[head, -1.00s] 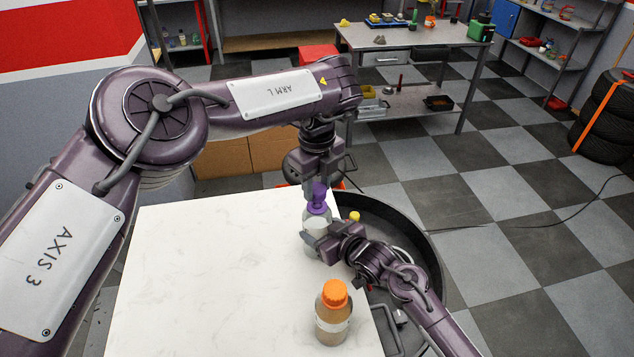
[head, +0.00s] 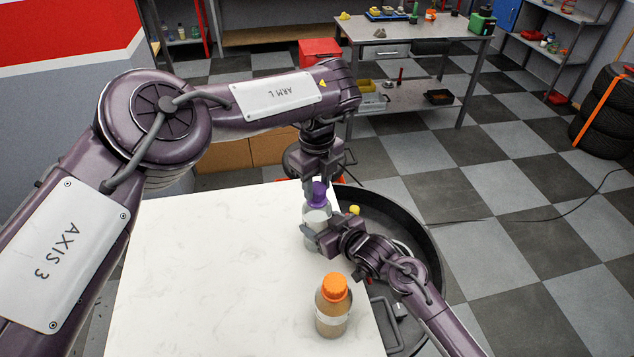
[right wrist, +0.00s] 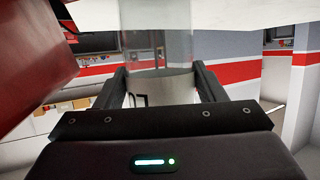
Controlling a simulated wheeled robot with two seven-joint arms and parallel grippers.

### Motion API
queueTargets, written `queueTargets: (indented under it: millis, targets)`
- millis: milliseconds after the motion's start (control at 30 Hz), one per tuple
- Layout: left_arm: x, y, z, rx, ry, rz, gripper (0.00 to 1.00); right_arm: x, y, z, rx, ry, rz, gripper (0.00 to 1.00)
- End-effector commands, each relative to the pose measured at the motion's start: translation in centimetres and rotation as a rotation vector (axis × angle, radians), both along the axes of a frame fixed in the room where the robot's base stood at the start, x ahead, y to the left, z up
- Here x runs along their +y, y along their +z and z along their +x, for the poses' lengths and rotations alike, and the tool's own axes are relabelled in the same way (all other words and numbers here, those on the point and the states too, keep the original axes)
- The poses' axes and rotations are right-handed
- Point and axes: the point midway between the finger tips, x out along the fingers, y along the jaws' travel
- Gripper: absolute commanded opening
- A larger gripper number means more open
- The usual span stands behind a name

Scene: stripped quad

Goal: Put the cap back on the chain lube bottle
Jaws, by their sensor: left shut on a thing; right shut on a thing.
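The clear bottle (head: 315,222) stands upright near the right edge of the white table. My right gripper (head: 322,238) is shut around its body from the right. The bottle also shows between the fingers in the right wrist view (right wrist: 156,45). The purple cap (head: 318,193) is at the top of the bottle, in line with it. My left gripper (head: 320,180) is above, pointing down and shut on the cap. Whether the cap is seated on the neck or just above it I cannot tell.
A brown bottle with an orange cap (head: 334,307) stands on the white table (head: 215,260), in front of the right gripper. A round black tray (head: 420,235) is beside the table's right edge. The table's left and middle are clear.

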Motion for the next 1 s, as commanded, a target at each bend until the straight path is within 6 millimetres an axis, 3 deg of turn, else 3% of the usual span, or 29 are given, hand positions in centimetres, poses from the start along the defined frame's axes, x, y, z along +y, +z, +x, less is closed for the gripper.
queueTargets:
  millis: [767,800,933,1000]
  targets:
    - [0.0,-1.3,0.0,0.001,0.001,-0.001,0.15,0.0,-0.1,0.0,0.001,0.000,-0.001,0.23]
    - [0.0,-1.3,0.0,0.000,0.001,0.000,0.41,0.0,-0.1,0.0,0.001,0.000,-0.001,0.23]
    - [0.0,-1.3,0.0,0.000,0.000,0.000,0.58,0.0,-0.1,0.0,0.001,0.000,-0.001,0.23]
    - [0.0,-1.3,0.0,0.000,0.000,0.000,0.61,0.0,-0.1,0.0,0.001,0.000,-0.001,0.23]
